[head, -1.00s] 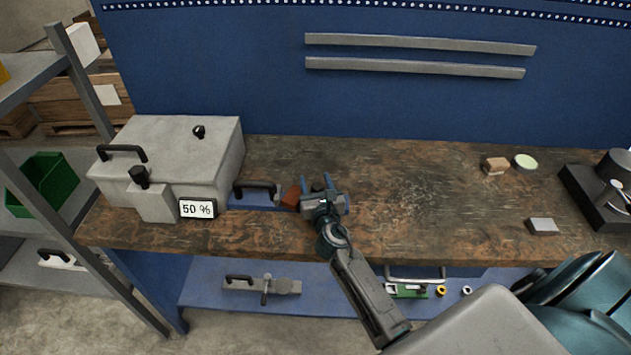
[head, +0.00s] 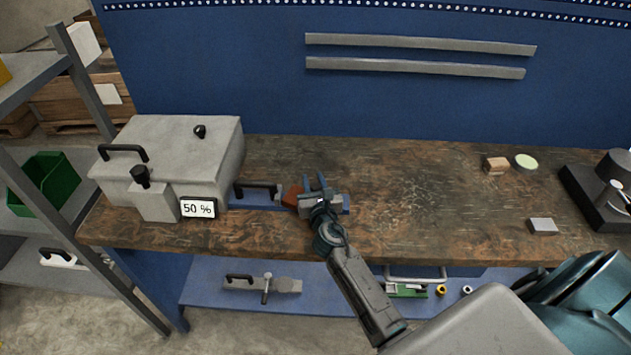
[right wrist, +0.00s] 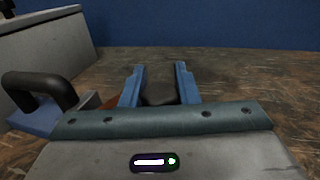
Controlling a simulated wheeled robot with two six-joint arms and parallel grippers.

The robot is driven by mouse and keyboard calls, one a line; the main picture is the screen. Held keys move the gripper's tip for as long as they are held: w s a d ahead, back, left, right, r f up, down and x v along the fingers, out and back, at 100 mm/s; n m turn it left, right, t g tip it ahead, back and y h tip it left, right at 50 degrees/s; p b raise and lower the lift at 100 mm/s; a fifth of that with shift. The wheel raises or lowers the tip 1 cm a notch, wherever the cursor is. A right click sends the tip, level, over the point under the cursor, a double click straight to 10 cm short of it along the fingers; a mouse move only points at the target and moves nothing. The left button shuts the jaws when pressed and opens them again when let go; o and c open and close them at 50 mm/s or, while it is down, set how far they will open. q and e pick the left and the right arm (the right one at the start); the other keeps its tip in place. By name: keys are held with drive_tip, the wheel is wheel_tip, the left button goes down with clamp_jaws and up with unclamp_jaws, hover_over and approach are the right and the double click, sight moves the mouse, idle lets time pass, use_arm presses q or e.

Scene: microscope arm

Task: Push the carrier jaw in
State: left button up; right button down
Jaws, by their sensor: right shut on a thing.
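A blue slide with a black handle (head: 257,188) lies at the bench's front, right of the grey box. A red-brown block (head: 292,195) sits at its right end. Next to it is a grey carrier jaw (head: 335,201) on a blue base, partly hidden by my gripper. My right gripper (head: 315,182) is over this jaw, its fingers pointing toward the back of the bench. In the right wrist view its blue fingers (right wrist: 159,88) are shut on a dark rounded part, which looks like the jaw's grip. My left gripper is not in view.
The grey box (head: 180,150) with a "50 %" display (head: 198,208) stands to the left. A wooden block (head: 496,165), a pale green disc (head: 525,161) and a grey block (head: 543,226) lie to the right. The bench's middle is clear.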

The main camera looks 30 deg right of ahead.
drive_tip(key=c, duration=1.1)
unclamp_jaws()
drive_tip(key=shift+s+a+f, duration=0.1)
drive_tip(key=shift+s+a, duration=0.1)
drive_tip(key=shift+s, duration=0.25)
drive_tip(key=b+v, duration=0.1)
drive_tip(key=v, duration=0.8)
drive_tip(key=shift+s+a, duration=0.1)
drive_tip(key=shift+s, duration=0.3)
